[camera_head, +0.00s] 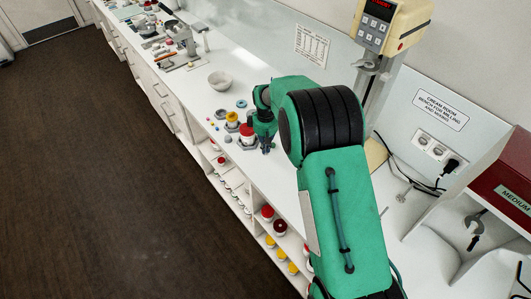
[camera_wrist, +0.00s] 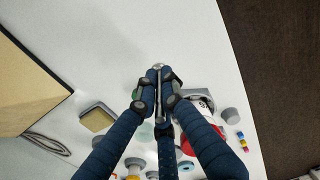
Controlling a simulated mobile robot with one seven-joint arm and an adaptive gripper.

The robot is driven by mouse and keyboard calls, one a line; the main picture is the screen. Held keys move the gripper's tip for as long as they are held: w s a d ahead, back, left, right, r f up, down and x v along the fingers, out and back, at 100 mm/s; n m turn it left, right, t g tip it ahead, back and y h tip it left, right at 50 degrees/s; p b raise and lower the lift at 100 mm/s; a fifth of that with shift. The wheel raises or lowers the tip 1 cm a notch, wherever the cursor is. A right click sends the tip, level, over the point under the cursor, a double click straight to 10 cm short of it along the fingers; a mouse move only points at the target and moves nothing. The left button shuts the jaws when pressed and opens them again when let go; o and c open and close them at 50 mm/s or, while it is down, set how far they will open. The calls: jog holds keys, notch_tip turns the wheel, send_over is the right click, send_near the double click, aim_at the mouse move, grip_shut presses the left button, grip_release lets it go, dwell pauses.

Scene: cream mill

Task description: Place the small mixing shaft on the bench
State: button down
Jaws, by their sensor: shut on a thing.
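My gripper (camera_head: 266,146) is over the white bench (camera_head: 240,62), beside the red- and yellow-topped jars. In the wrist view my dark blue fingers (camera_wrist: 159,85) are closed together around a thin metallic rod (camera_wrist: 158,106), which looks like the small mixing shaft. Its rounded silver end shows at the fingertips; the rest is mostly hidden between the fingers. In the head view the held shaft cannot be made out. The bare bench surface (camera_wrist: 140,30) fills the upper wrist view. I cannot tell whether the shaft touches it.
Jars with red (camera_head: 246,131) and yellow (camera_head: 232,117) tops stand close to my gripper. A stirrer motor (camera_head: 390,22) on a stand and a red box (camera_head: 505,180) are at right. Another metal stirrer (camera_head: 404,192) lies on the bench.

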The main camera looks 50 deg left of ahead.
jog(key=shift+f, duration=1.75)
jog(key=shift+f, duration=0.15)
jog(key=c, duration=1.9)
grip_release()
notch_tip(320, 180, up, 12)
jog(key=shift+r, duration=0.15)
jog(key=shift+d+r, duration=0.1)
